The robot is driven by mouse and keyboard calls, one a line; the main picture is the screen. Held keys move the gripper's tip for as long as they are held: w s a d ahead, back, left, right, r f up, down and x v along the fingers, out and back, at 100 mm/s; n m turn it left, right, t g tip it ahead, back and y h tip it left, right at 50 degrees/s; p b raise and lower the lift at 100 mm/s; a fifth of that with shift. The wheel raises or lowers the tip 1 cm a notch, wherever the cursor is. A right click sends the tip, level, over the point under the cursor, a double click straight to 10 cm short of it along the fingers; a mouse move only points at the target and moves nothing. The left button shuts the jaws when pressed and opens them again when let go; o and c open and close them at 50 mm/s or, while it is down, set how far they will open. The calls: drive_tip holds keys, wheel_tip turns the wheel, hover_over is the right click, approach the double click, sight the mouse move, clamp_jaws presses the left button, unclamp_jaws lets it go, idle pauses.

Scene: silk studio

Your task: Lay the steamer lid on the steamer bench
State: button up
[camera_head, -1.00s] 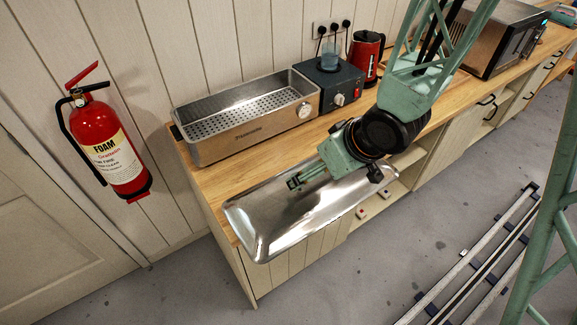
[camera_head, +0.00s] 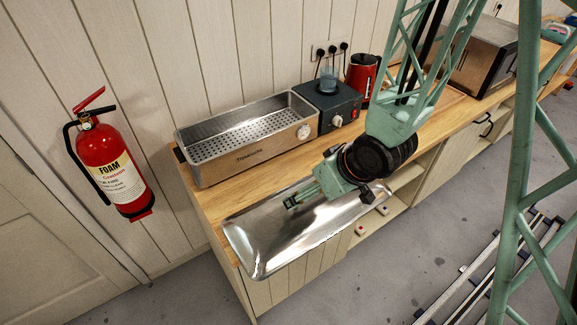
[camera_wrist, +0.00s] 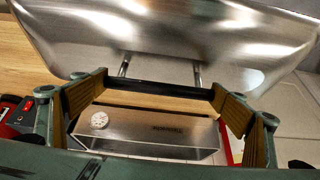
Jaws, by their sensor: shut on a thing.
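The steamer lid (camera_head: 262,240) is a long shiny metal cover. My gripper (camera_head: 304,198) is shut on the lid's handle and holds the lid over the bench's front edge, in front of the steamer. In the wrist view the lid (camera_wrist: 190,35) spans the top, and its dark handle bar (camera_wrist: 160,89) runs between the fingers of my gripper (camera_wrist: 158,98). The steamer (camera_head: 245,138) is an open metal box with a perforated tray and a round dial, standing on the wooden steamer bench (camera_head: 196,190). The steamer (camera_wrist: 150,132) also shows beyond the fingers in the wrist view.
A dark hotplate unit (camera_head: 333,108) with a blue beaker (camera_head: 328,78) stands right of the steamer. A red kettle (camera_head: 361,76) and a steel oven (camera_head: 484,58) stand farther right. A red extinguisher (camera_head: 112,165) hangs on the wall at left. Bare wood shows before the steamer.

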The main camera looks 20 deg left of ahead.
drive_tip(key=shift+w+a+p, duration=0.4)
drive_tip(key=shift+w+p, duration=0.2)
drive_tip(key=shift+p, duration=2.35)
drive_tip(key=w+a+f+p, duration=0.1)
drive_tip(key=w+a+p, duration=0.2)
drive_tip(key=w+a, duration=0.6)
drive_tip(key=shift+w+a+f, duration=0.2)
drive_tip(key=shift+a, duration=0.05)
drive_tip(key=shift+f, duration=0.15)
drive_tip(key=shift+f, duration=1.6)
drive_tip(key=shift+f, duration=0.2)
drive_tip(key=o, duration=1.5)
drive_tip(key=shift+r+p, duration=0.25)
drive_tip(key=shift+p, duration=0.05)
